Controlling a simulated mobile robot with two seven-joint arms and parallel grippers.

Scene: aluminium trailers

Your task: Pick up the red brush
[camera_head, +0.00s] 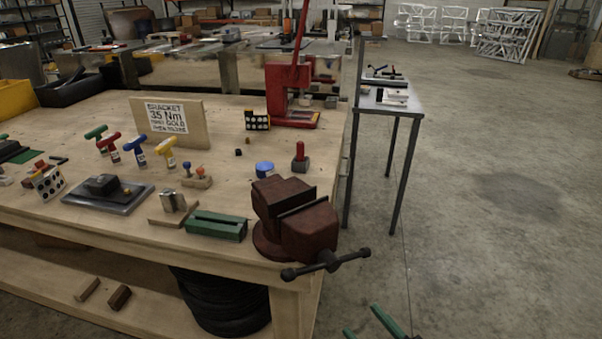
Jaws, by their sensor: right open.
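Several T-shaped tools stand in a row on the workbench (235,135), left of centre. The red one (108,142), which may be the red brush, stands between a green one (96,132) and a blue one (134,144), with a yellow one (166,148) further right. A smaller red-topped piece (300,154) stands in a grey block near the bench's right end; I cannot tell whether it is a brush. My right gripper (368,321) shows only its green fingers at the bottom edge, apart and empty, over the floor and far from the red tool. My left gripper is out of view.
A dark red vise (305,228) with a handle sits on the near right bench corner. A green block (216,225), a dark flat device (107,193) and a sign (190,130) surround the tools. A red press (290,85) stands behind.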

